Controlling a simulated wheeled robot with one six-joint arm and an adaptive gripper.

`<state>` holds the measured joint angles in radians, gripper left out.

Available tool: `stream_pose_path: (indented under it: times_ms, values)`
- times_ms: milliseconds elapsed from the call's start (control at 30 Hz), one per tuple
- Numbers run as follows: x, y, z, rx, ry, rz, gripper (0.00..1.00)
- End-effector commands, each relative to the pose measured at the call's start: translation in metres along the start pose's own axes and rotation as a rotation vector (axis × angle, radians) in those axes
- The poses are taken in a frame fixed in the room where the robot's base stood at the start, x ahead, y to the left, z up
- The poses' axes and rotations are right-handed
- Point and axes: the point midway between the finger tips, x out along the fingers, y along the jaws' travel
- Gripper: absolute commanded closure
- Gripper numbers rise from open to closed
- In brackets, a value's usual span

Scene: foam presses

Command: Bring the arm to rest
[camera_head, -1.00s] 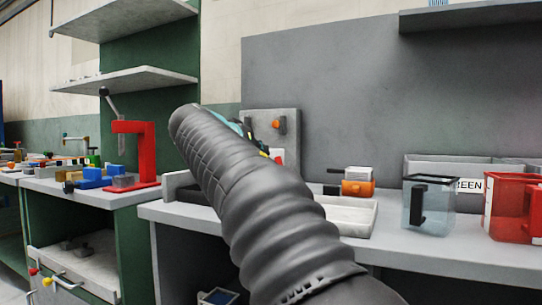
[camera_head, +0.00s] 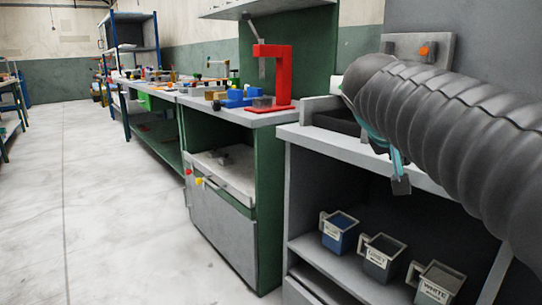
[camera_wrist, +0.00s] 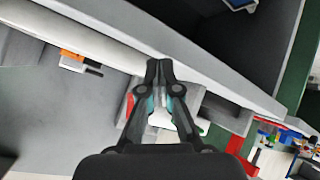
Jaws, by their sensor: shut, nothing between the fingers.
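My gripper (camera_wrist: 159,68) shows in the wrist view with its two dark fingers together and nothing between them. It hangs in front of the grey bench (camera_head: 345,146), near that bench's front edge. In the head view my ribbed grey arm crosses the right side, and only a small part of the gripper (camera_head: 401,182) shows below it. The rest of the gripper is hidden behind the arm.
Blue (camera_head: 340,236), grey (camera_head: 381,262) and white-labelled (camera_head: 436,285) containers stand on the shelf under the bench. A red press (camera_head: 284,75) stands on the green-sided bench (camera_head: 268,200). The pale floor (camera_head: 90,200) at left is clear.

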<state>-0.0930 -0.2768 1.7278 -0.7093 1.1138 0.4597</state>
Motion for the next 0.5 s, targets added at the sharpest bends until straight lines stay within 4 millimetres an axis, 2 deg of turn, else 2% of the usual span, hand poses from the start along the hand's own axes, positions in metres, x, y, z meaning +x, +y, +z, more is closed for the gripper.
stream_pose_path:
  times_ms: [33,300,400,500]
  values:
    - [-0.004,-0.002,0.025,-0.018,-0.031,-0.048,1.00]
    - [-0.015,-0.045,0.167,-0.090,-0.171,-0.332,1.00]
    - [-0.019,-0.060,0.214,-0.094,-0.205,-0.421,1.00]
    - [-0.023,-0.073,0.250,-0.091,-0.227,-0.490,1.00]
